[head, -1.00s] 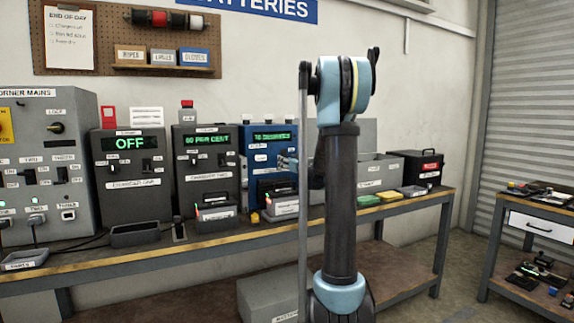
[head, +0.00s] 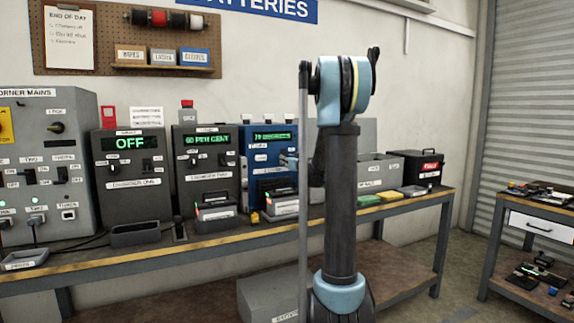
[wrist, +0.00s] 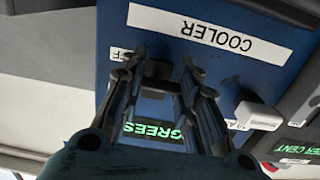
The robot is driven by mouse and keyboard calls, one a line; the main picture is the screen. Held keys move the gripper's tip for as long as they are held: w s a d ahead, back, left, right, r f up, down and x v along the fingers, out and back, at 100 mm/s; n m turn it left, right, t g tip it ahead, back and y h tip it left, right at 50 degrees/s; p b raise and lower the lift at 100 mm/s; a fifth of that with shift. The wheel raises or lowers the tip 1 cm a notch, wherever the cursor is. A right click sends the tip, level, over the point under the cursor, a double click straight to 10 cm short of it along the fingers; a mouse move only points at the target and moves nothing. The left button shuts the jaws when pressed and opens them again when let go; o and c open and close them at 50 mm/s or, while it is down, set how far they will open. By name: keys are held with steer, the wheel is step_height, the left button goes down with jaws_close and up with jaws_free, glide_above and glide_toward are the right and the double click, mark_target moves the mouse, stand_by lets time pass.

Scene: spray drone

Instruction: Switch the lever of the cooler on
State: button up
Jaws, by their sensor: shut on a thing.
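The cooler is the blue box (head: 259,162) on the bench, with a green lit display at its top. In the wrist view its blue front (wrist: 215,75) appears upside down, with a white COOLER label and part of the green display. My gripper (wrist: 160,72) is at this front, its dark fingers on either side of a small dark lever (wrist: 158,70), shut on it. A partly covered label ending in FF is beside the fingertips. A pale handle (wrist: 258,115) sticks out to one side, apart from the fingers. In the head view my arm hides most of the gripper and the cooler's right side.
A grey unit (head: 205,165) with a PER CENT display stands left of the cooler. A grey box reading OFF (head: 129,170) and the mains cabinet (head: 45,165) are farther left. Small trays line the bench front. A black box (head: 417,165) stands at the right.

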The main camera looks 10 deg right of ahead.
mark_target(287, 151)
steer(key=shift+r, duration=0.1)
steer(key=shift+s+d+r+g+h, duration=0.1)
steer(key=shift+r+g+h, duration=0.35)
steer(key=shift+g, duration=0.7)
steer(key=shift+r+g+h, duration=0.25)
steer(key=shift+r+g, duration=0.3)
steer(key=shift+g, duration=0.6)
steer(key=shift+w+r+g+h, duration=0.1)
steer(key=shift+r+g+h, duration=0.35)
steer(key=shift+g, duration=0.65)
steer(key=shift+w+r+g+h, duration=0.1)
steer(key=shift+r+g+h, duration=0.3)
steer(key=shift+g, duration=0.7)
steer(key=shift+w+r, duration=0.1)
steer(key=shift+r, duration=0.05)
steer(key=o, duration=1.1)
steer(key=v, duration=1.1)
steer(key=shift+r, duration=0.4)
